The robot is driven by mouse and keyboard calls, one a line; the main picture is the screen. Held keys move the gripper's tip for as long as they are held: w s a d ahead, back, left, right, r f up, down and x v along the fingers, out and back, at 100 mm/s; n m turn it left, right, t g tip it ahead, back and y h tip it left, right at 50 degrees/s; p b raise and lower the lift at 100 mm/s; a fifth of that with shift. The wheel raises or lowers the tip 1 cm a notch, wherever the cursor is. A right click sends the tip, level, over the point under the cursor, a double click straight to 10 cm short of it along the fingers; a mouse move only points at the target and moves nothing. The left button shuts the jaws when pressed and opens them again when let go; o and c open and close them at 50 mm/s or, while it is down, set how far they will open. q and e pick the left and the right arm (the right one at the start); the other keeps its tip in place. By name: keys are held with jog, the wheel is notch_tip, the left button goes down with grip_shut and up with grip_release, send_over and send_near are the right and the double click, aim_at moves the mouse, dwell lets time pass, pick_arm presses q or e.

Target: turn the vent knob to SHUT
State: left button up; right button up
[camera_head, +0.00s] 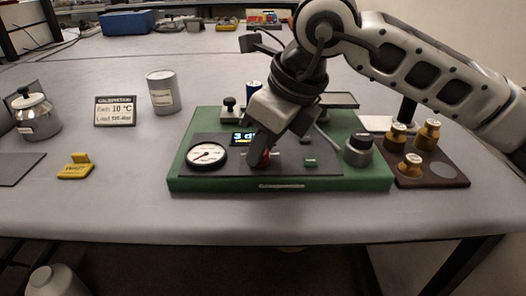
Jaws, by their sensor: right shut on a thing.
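The green instrument base (218,184) stands on the grey table with a dark panel, a round dial gauge (207,155) and a small lit display (243,137). My right gripper (263,158) reaches down onto the panel just right of the gauge. It is shut on a small red part, most likely the vent knob (265,159), which is mostly hidden by the fingers. Its marking and setting cannot be read. A grey round knob (359,150) sits at the base's right end. My left gripper is not in view.
Brass weights (410,165) stand on a dark tray (445,180) at the right. A sign (115,111), a grey canister (162,92), a lidded metal pot (36,116) and a yellow block (76,168) stand left. The table's front strip is clear.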

jog(key=n+g, duration=0.1)
jog(key=n, duration=0.2)
jog(key=shift+w+n+y, duration=0.1)
jog(key=shift+n+y, duration=0.2)
jog(key=shift+r+n+g, duration=0.1)
jog(key=shift+n+g, duration=0.4)
jog(key=shift+n, duration=0.5)
jog(key=n+g, duration=0.1)
jog(key=n, duration=0.2)
jog(key=shift+w, duration=0.1)
pick_arm(q)
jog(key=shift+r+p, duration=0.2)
jog(key=shift+p, duration=0.5)
pick_arm(e)
jog(key=shift+w+n+g, duration=0.1)
jog(key=shift+n+g, duration=0.8)
jog(key=shift+n, duration=1.2)
jog(key=shift+h, duration=0.4)
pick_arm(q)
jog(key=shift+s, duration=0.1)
pick_arm(e)
jog(key=o, duration=1)
